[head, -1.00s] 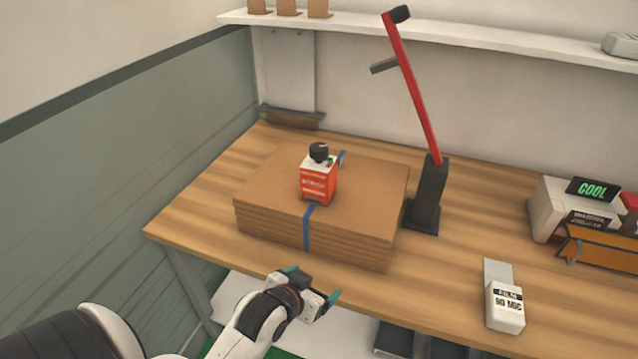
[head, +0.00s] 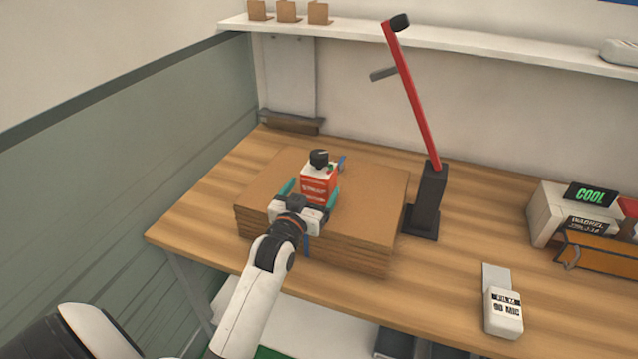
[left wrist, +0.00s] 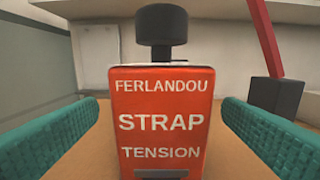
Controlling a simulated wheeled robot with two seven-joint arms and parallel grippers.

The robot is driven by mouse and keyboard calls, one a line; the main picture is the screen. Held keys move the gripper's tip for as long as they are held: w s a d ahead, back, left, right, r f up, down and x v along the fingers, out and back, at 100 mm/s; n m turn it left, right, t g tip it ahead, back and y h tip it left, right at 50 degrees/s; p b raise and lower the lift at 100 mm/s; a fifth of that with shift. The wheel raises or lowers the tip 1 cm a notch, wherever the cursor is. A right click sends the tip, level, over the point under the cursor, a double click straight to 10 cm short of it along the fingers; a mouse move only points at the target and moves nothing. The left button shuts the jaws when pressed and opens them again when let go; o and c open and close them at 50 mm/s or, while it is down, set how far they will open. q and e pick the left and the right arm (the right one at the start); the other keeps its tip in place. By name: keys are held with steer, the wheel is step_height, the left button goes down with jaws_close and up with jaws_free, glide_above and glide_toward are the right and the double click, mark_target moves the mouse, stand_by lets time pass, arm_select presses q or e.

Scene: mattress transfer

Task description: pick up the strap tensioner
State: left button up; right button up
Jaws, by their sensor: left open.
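The strap tensioner (head: 319,182) is a red and white box with a dark knob on top. It stands upright on a stack of brown cardboard sheets (head: 371,190) with a blue strap around it. My left gripper (head: 307,196) is open, with its teal fingers to either side of the tensioner's near part. In the left wrist view the tensioner (left wrist: 161,122) fills the middle, its label reading "FERLANDOU STRAP TENSION". The left gripper's fingers (left wrist: 160,135) show at both sides with gaps between them and the box. My right gripper is not in view.
A red lever on a black stand (head: 427,200) rises just right of the stack. A white "FILM 90 MIC" device (head: 503,312) lies at the table's front right. A white box with a "COOL" display (head: 548,212) stands at the right. The wooden table (head: 465,240) is clear between them.

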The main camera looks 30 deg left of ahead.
arm_select(q)
steer(key=x, duration=0.2)
steer(key=p+x, duration=0.1)
steer(key=x, duration=0.2)
steer(key=shift+f, duration=0.2)
steer(key=shift+s, duration=0.1)
steer(key=c, duration=1.4)
steer(key=shift+r, duration=0.15)
steer(key=shift+c, duration=1.2)
steer(key=shift+r, duration=0.1)
